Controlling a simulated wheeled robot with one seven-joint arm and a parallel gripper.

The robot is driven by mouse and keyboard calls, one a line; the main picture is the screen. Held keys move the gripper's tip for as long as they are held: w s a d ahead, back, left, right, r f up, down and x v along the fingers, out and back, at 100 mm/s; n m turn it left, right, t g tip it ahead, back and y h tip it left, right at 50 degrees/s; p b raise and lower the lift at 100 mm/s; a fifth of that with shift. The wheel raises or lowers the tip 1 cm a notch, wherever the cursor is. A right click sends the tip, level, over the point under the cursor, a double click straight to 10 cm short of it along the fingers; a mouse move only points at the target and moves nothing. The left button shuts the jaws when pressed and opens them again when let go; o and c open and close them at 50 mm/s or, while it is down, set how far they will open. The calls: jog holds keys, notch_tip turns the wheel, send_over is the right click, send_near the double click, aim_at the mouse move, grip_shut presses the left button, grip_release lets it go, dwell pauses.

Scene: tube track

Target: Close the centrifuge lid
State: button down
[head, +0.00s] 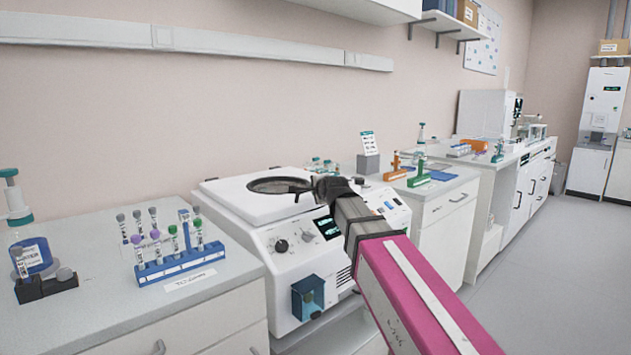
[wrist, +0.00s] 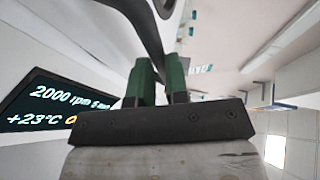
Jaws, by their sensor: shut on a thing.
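The centrifuge (head: 300,270) is a white box with a knob and a small display on its sloped front. Its white lid (head: 232,196), with a round dark window, lies about level over the body; I cannot tell whether a small gap remains at the front. My gripper (head: 308,190) is at the lid's front right edge, partly hidden by my arm. In the wrist view, its green fingers (wrist: 160,78) are shut on a dark curved handle (wrist: 140,22). The display (wrist: 62,106) beside it reads 2000 rpm and +23°C.
A blue rack (head: 182,265) with several capped tubes stands on the left bench, with a bottle (head: 32,255) farther left. Orange and green racks (head: 420,180) stand on the right bench. The aisle floor (head: 565,270) at right is clear.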

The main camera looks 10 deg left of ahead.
jog(key=shift+s+d+f, duration=0.1)
jog(key=shift+s+f, duration=0.05)
jog(key=shift+f, duration=0.5)
jog(key=c, duration=1.1)
grip_release()
jog(key=shift+f, duration=0.1)
jog(key=v, duration=1)
jog(key=shift+s+d+r, duration=0.2)
jog(key=shift+s+r, duration=0.05)
jog(key=shift+r, duration=0.2)
